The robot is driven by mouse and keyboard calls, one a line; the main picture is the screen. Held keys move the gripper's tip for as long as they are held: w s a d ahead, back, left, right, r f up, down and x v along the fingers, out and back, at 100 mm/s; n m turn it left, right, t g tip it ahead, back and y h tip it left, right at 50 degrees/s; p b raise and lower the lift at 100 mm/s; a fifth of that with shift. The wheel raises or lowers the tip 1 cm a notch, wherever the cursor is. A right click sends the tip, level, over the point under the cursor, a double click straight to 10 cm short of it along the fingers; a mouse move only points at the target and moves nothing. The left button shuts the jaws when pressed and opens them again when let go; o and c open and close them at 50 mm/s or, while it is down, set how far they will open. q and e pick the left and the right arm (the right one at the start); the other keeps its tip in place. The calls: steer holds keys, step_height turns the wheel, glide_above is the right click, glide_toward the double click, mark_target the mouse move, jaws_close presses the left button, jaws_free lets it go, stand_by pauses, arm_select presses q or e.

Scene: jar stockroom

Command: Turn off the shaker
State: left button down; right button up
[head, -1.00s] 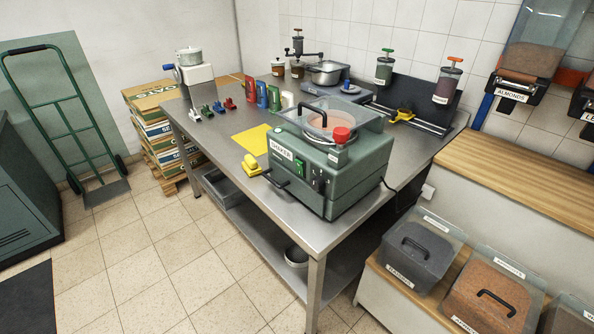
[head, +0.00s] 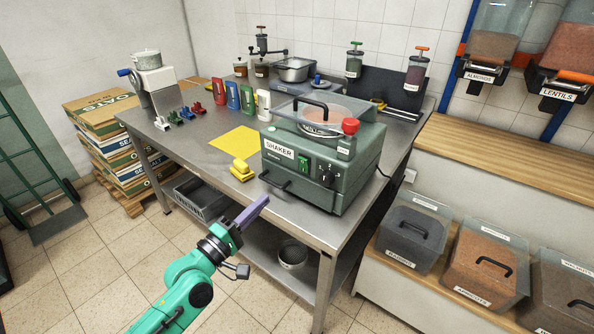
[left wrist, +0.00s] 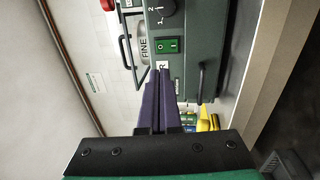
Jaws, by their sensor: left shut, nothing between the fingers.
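The shaker (head: 345,190) is a grey-green machine on the steel table, with a clear lid, a red knob (head: 350,126) and a SHAKER label. On its front are a green rocker switch (head: 304,165) and a black dial (head: 327,176). In the left wrist view the switch (left wrist: 168,45) appears turned sideways, beside the dial (left wrist: 162,8); which side is pressed I cannot tell. My left gripper (head: 264,201) is shut and empty, in front of the shaker and apart from it. Its purple fingers (left wrist: 161,72) point toward the front panel. My right gripper is not in view.
A black handle (head: 275,181) sticks out from the shaker's lower front, near my left fingers. A yellow object (head: 242,170) lies on the table to its left, by a yellow sheet (head: 235,143). Bins (head: 412,240) stand at the right.

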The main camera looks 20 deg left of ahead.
arm_select(q)
steer(key=p, duration=0.3)
glide_toward(303, 162)
steer(key=x, duration=0.7)
steer(key=shift+f, duration=0.15)
steer(key=shift+a, duration=0.1)
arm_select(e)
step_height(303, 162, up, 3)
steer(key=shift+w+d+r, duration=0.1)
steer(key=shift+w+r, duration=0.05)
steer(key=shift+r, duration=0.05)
arm_select(q)
steer(key=shift+p, duration=0.3)
